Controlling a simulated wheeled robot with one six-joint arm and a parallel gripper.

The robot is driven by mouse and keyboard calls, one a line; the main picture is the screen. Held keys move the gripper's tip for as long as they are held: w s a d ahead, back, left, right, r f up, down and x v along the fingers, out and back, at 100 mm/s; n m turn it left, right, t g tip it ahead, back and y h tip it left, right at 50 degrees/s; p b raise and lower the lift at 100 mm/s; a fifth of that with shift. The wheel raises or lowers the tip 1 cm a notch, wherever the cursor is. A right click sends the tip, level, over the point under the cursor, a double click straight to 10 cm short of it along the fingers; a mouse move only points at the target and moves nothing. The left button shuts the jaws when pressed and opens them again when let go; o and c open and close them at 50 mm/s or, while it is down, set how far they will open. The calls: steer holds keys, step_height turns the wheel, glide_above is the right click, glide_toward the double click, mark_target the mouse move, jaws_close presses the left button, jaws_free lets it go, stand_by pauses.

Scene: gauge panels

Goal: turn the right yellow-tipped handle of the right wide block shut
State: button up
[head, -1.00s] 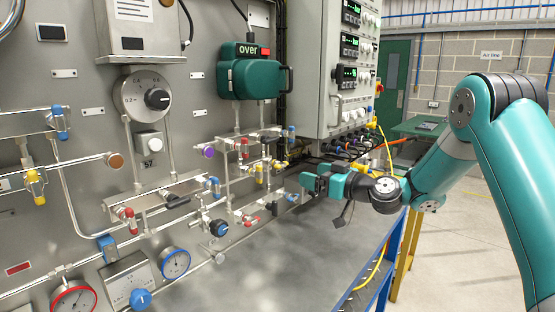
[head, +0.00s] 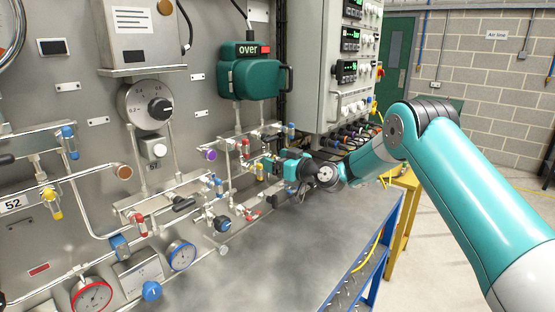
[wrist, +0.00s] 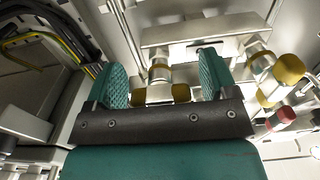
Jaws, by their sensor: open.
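The right wide block (head: 257,133) is a silver bar on the panel, partly hidden by its fittings. In the wrist view a silver block (wrist: 185,31) lies beyond my fingertips. One yellow-tipped handle (wrist: 180,93) shows between my two green finger pads, with a gap on either side. My gripper (wrist: 164,72) is open around it; I see no clear contact. A second yellow-tipped handle (wrist: 290,68) is outside the right finger. In the head view, my gripper (head: 272,165) covers the right handle, and a yellow-tipped handle (head: 260,172) shows just left of it.
A purple knob (head: 210,155) and red-tipped handles lie left of my gripper. A red-tipped fitting (wrist: 281,116) is close to the right finger in the wrist view. A grey cabinet (head: 318,65) stands above right. The metal bench (head: 290,250) below is mostly clear.

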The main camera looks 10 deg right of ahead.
steer(key=c, duration=0.9)
steer(key=shift+c, duration=0.2)
steer(key=shift+f+b, duration=0.1)
steer(key=shift+b, duration=0.2)
steer(key=shift+f+m+b, duration=0.15)
steer(key=shift+m+b, duration=0.9)
steer(key=shift+m, duration=0.05)
steer(key=shift+m+b, duration=0.8)
steer(key=m+b, duration=0.2)
steer(key=m, duration=0.2)
steer(key=shift+m, duration=0.3)
steer(key=m, duration=0.4)
steer(key=shift+r+b, duration=0.3)
steer(key=shift+b, duration=0.1)
steer(key=m, duration=0.5)
steer(key=shift+p, duration=0.35)
steer(key=shift+d+m, duration=0.1)
steer(key=shift+m, duration=0.3)
